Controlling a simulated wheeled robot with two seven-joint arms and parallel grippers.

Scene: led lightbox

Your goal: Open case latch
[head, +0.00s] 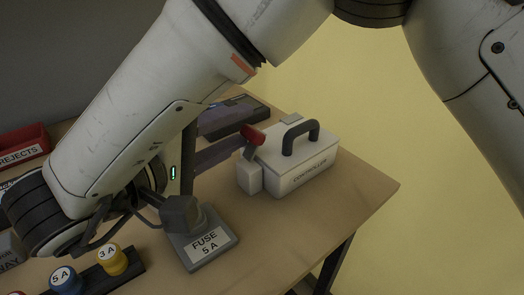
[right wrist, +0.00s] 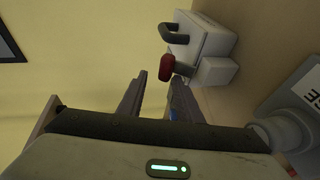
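The case (head: 290,165) is a white box labelled CONTROLLER with a black handle, standing shut on the table. Its latch (head: 253,134) has a red grip on a dark lever, raised at the case's left side. In the right wrist view the red latch grip (right wrist: 166,67) lies just beyond the fingertips, roughly between them, with the white case (right wrist: 210,42) behind. My right gripper (right wrist: 158,77) is open and empty; no contact with the latch can be made out. In the head view the right gripper (head: 252,127) reaches toward the latch from the left. My left gripper is not in view.
A grey block labelled FUSE 5 A (head: 207,241) stands in front of the case. A red REJECTS bin (head: 22,145) is at far left. The table's right corner is clear.

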